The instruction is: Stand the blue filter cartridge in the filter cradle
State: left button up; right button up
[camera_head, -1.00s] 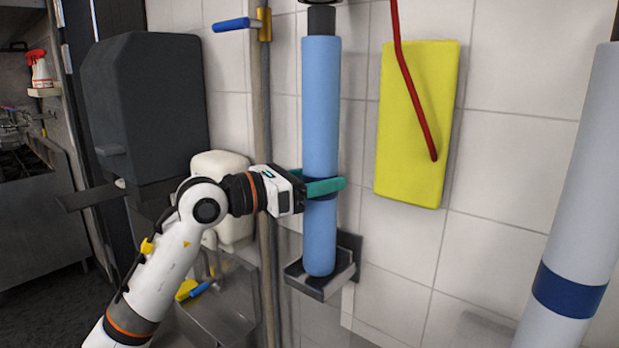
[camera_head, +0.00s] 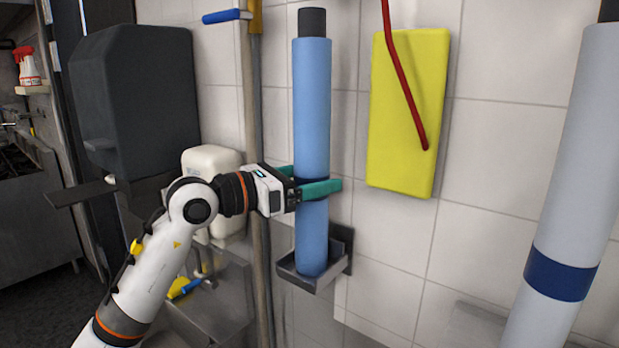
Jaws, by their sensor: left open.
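The blue filter cartridge (camera_head: 312,110) stands upright against the tiled wall, with a dark cap on top and a dark blue band at its middle. Its lower end is inside the grey filter cradle (camera_head: 316,283), a shallow bracket on the wall. My left gripper (camera_head: 312,186) is at the band, with one green finger in front of the cartridge and the other behind its left side. The jaws are open around the cartridge. Whether a finger touches it cannot be told. My right gripper is not in view.
A pale cylinder with a blue band (camera_head: 561,272) stands at the right. A yellow board (camera_head: 408,120) and a red rod (camera_head: 404,75) are on the wall. A dark dispenser (camera_head: 140,95), a pole (camera_head: 254,120) and a metal sink (camera_head: 215,300) are at the left.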

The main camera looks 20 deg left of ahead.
pick_arm(q)
jog(key=shift+s+a+f+b, duration=0.2)
jog(key=shift+a+b, duration=0.1)
jog(key=b+v, duration=0.5)
jog(key=v, duration=0.6)
jog(key=shift+s+r, duration=0.2)
jog(key=shift+r, duration=0.05)
jog(key=shift+a, duration=0.1)
